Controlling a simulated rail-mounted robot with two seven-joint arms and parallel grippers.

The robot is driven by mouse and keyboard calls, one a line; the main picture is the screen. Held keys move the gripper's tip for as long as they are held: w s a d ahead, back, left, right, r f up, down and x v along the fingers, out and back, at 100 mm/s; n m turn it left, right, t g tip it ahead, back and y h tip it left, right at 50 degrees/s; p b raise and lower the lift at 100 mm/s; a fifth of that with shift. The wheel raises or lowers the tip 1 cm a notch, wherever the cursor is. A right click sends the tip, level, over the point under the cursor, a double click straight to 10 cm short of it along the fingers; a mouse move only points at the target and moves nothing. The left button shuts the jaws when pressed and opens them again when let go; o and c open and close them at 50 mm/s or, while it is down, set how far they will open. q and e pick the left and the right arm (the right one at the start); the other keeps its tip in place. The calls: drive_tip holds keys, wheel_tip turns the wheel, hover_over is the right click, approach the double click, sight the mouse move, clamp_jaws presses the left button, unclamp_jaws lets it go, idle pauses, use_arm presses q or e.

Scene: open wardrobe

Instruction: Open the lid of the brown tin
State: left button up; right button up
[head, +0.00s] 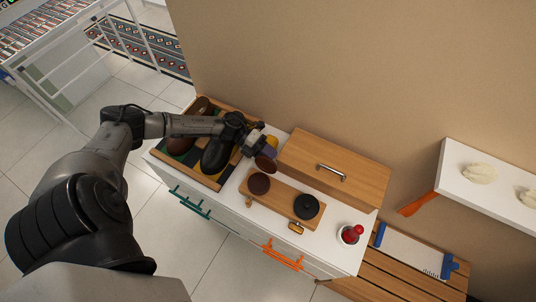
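The brown tin (259,184) sits at the left end of a wooden board (283,205) on the white cabinet top. A brown round piece that looks like its lid (265,163) stands tilted up at the tin's back edge, apart from the top of the tin or hinged there; I cannot tell which. My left gripper (264,150) is just behind this lid, close to or touching it. Its fingers are small and partly hidden, so its opening is unclear. A black round tin (306,206) with a knob sits at the board's right end. My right gripper is out of view.
A wooden box (334,170) with a metal handle stands behind the board. Brown and black shoes (217,154) lie in a tray at left, under my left arm.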

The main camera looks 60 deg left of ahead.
use_arm(q)
drive_tip(key=shift+o, duration=0.7)
drive_tip(key=b+v, duration=0.1)
drive_tip(key=v, duration=1.3)
drive_tip(key=shift+w, duration=0.1)
